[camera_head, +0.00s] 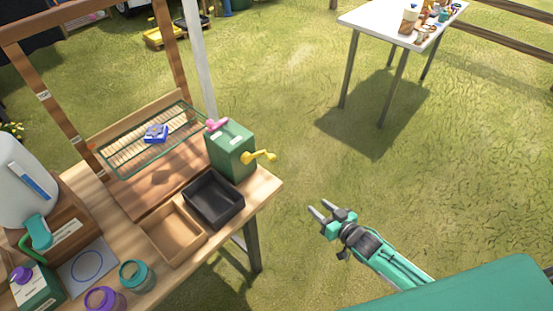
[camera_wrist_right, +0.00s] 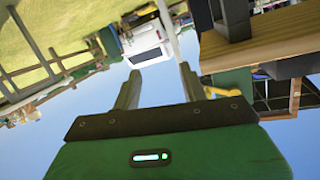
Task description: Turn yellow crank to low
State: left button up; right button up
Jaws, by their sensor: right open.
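The yellow crank (camera_head: 260,156) sticks out from the right side of a green box (camera_head: 232,153) on the wooden bench. A pink handle (camera_head: 216,125) sits on top of the box. My right gripper (camera_head: 318,208) is open and empty, off the bench's right edge, to the right of and nearer than the crank, not touching it. In the right wrist view, which looks upside down, the open fingers (camera_wrist_right: 160,72) have nothing between them. A yellow part, apparently the crank (camera_wrist_right: 222,93), shows just right of the right finger. My left gripper is not in view.
A black tray (camera_head: 213,198) and a wooden tray (camera_head: 172,236) stand in front of the green box. A wire rack (camera_head: 112,151) with a blue item (camera_head: 156,133) is behind. A white table (camera_head: 380,19) stands far off; grass lies clear between.

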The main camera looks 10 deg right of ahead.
aim_at(274, 159)
jog(key=a+r+n+t+y, duration=0.1)
jog(key=a+r+y, duration=0.35)
jog(key=r, duration=0.85)
jog(key=shift+h, duration=0.35)
jog(key=p+x, duration=0.3)
jog(key=x, duration=1.1)
jog(key=shift+c, duration=0.2)
grip_shut()
